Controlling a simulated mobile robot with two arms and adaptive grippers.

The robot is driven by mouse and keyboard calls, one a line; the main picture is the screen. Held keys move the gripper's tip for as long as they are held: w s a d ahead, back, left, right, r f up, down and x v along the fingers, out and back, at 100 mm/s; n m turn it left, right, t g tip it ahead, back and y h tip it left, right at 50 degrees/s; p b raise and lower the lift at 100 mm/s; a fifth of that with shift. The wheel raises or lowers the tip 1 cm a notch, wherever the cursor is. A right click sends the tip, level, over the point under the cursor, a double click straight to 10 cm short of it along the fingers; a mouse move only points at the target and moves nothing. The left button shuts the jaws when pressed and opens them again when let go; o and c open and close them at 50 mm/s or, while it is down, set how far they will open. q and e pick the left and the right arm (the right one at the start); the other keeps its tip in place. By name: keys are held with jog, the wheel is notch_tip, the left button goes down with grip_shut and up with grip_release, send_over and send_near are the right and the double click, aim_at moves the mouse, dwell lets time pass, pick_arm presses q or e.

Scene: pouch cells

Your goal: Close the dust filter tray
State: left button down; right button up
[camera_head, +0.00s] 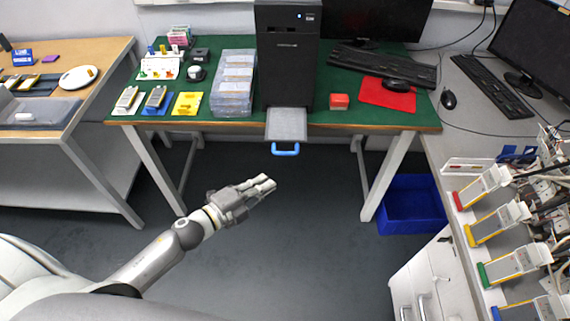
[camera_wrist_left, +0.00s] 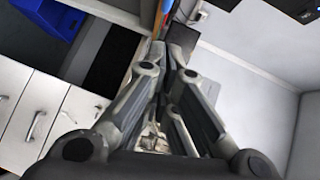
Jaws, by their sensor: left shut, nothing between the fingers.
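The dust filter tray (camera_head: 287,124) sticks out from the bottom front of the black computer tower (camera_head: 287,60), past the front edge of the green table. It has a grey mesh surface and a blue handle (camera_head: 285,149) at its near end. My left gripper (camera_head: 268,184) is shut and empty, over the floor in front of the table, a little nearer and to the left of the handle, apart from it. In the left wrist view the shut fingers (camera_wrist_left: 158,50) fill the middle, and the tray cannot be made out there. My right gripper is not in view.
The green table (camera_head: 350,118) holds stacked clear boxes (camera_head: 233,85), a red box (camera_head: 339,101), a red mat and a keyboard. A blue bin (camera_head: 412,205) stands on the floor at right. White drawers (camera_head: 425,275) stand nearer. The floor before the tower is clear.

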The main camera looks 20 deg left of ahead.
pick_arm(q)
jog(key=w+d+f+p, duration=0.1)
jog(key=w+d+f, duration=0.1)
jog(key=w, duration=0.8)
jog(key=shift+d, duration=0.2)
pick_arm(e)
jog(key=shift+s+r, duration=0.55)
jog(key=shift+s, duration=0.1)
